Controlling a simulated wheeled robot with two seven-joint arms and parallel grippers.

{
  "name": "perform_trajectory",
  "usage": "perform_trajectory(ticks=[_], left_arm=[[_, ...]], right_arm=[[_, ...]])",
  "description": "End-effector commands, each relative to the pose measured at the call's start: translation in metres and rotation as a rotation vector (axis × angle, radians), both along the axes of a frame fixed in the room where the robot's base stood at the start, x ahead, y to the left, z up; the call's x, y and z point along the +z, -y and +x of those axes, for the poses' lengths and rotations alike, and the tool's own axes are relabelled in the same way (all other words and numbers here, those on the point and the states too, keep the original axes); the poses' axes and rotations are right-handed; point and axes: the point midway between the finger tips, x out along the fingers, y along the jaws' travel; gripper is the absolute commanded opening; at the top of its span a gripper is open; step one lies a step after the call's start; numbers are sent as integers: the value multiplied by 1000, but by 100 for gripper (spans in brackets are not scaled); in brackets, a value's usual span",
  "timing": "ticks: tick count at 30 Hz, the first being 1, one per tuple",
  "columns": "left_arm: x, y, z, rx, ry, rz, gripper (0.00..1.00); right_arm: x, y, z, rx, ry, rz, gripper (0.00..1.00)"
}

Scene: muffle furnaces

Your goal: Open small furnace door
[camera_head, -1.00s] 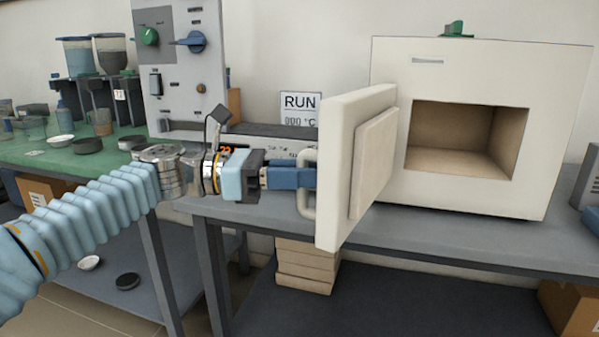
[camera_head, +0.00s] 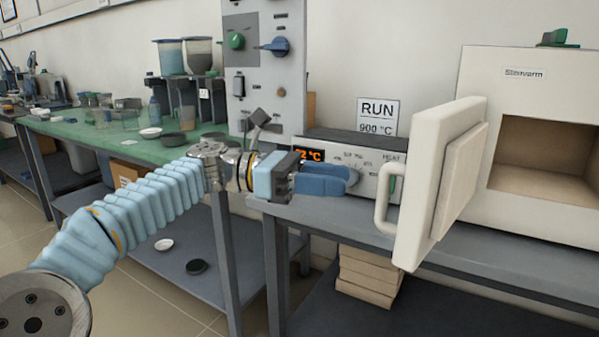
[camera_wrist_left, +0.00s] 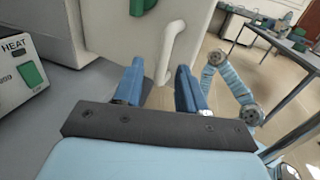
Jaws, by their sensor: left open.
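The small furnace (camera_head: 520,110) is a cream box with an empty, tan-lined chamber. Its door (camera_head: 437,165) stands swung open toward the left, with a paler inner block on its chamber side. A cream loop handle (camera_head: 384,200) is on the door's outer face; the handle also shows in the left wrist view (camera_wrist_left: 170,50), ahead of the fingers. My left gripper (camera_head: 352,178) has blue fingers and is to the left of the handle, apart from it. In the left wrist view the gripper (camera_wrist_left: 160,85) is open and empty. My right gripper is not in view.
A control unit (camera_head: 365,155) with an orange display, knob and green switch stands behind my left gripper. A RUN sign (camera_head: 377,115) is above it. A tall control panel (camera_head: 265,65) stands left. Stacked bricks (camera_head: 368,275) sit below the grey table (camera_head: 480,250).

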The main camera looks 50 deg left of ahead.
Motion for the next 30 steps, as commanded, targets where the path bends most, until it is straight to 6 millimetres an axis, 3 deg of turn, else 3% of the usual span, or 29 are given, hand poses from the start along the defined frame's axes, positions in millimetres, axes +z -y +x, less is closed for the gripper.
perform_trajectory(ticks=[3, 10, 30], left_arm=[[2, -23, -15, 3, 1, 0, 40], [1, -47, -32, 1, 1, -1, 40], [0, -50, -35, -1, 0, 0, 40]], right_arm=[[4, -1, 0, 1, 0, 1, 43], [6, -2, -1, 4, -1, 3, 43], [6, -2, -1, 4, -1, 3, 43]])
